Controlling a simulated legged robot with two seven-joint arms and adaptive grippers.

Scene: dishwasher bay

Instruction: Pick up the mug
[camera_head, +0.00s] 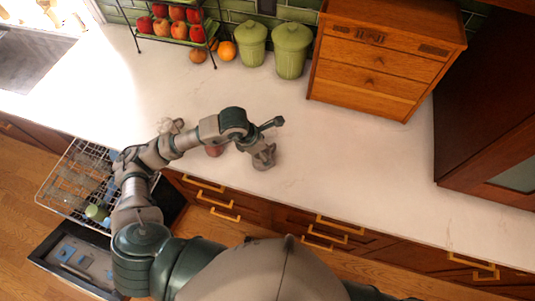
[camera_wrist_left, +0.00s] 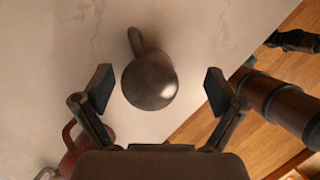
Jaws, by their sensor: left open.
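A dark grey-brown mug (camera_wrist_left: 150,82) stands on the pale counter, seen from above in the left wrist view, its handle pointing up and slightly left. My left gripper (camera_wrist_left: 160,90) is open, with one finger on each side of the mug and visible gaps on both sides. I cannot tell the gripper's height above it. In the head view the left gripper (camera_head: 261,135) is over the counter near its front edge, and the mug (camera_head: 264,161) shows just below it, partly covered. My right gripper is not in view.
A reddish mug (camera_head: 214,151) stands left of the gripper, and a pale object (camera_head: 172,126) is farther left. Green canisters (camera_head: 292,50), a fruit rack (camera_head: 178,25) and a wooden drawer box (camera_head: 380,55) stand behind. An open dishwasher rack (camera_head: 75,180) is lower left. The counter right of the gripper is clear.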

